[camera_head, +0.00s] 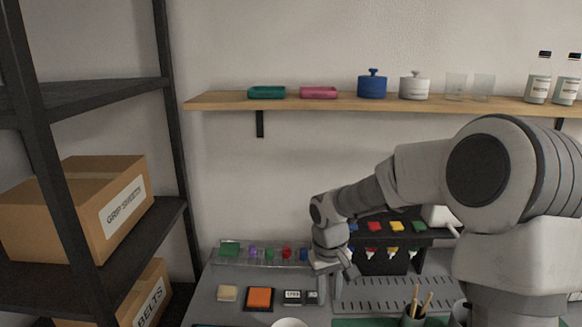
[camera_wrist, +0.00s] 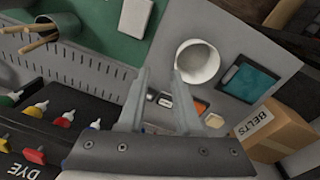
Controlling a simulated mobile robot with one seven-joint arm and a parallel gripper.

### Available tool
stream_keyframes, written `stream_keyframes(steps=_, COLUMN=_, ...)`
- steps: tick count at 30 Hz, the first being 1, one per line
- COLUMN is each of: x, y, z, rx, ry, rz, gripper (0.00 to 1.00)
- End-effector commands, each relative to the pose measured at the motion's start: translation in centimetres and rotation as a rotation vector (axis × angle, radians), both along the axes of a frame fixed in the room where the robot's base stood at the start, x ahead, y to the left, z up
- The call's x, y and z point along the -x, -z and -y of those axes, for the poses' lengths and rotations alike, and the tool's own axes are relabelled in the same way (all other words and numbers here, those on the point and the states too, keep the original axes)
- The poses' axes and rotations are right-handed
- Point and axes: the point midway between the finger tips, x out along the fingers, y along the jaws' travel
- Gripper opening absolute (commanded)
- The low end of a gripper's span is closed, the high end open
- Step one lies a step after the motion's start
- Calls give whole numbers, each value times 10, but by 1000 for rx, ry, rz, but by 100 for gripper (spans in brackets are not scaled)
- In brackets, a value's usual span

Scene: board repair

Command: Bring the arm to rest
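My arm reaches in from the right in the head view and bends down over the grey worktable (camera_head: 225,307). My gripper (camera_head: 335,278) hangs above the back of the table, in front of the dark dye rack's left end. In the wrist view my gripper (camera_wrist: 160,80) has its two fingers spread apart. I see nothing held between them; the table and small items show beyond the gap.
A white cup (camera_wrist: 197,64), orange block (camera_head: 260,297), cream block (camera_head: 227,293) and small dark labelled boxes (camera_head: 299,297) lie on the table. A dark rack (camera_head: 385,262) holds colourful bottles. A brush cup (camera_head: 414,317) stands at the front. A wooden shelf (camera_head: 330,102) runs above.

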Motion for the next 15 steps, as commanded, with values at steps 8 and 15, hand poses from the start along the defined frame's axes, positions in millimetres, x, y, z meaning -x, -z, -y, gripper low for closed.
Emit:
stream_keyframes(steps=8, x=46, y=-80, z=31, rx=104, ry=41, rz=101, gripper=33)
stream_keyframes(steps=15, x=94, y=-136, z=52, rx=137, ry=98, rz=194, gripper=33)
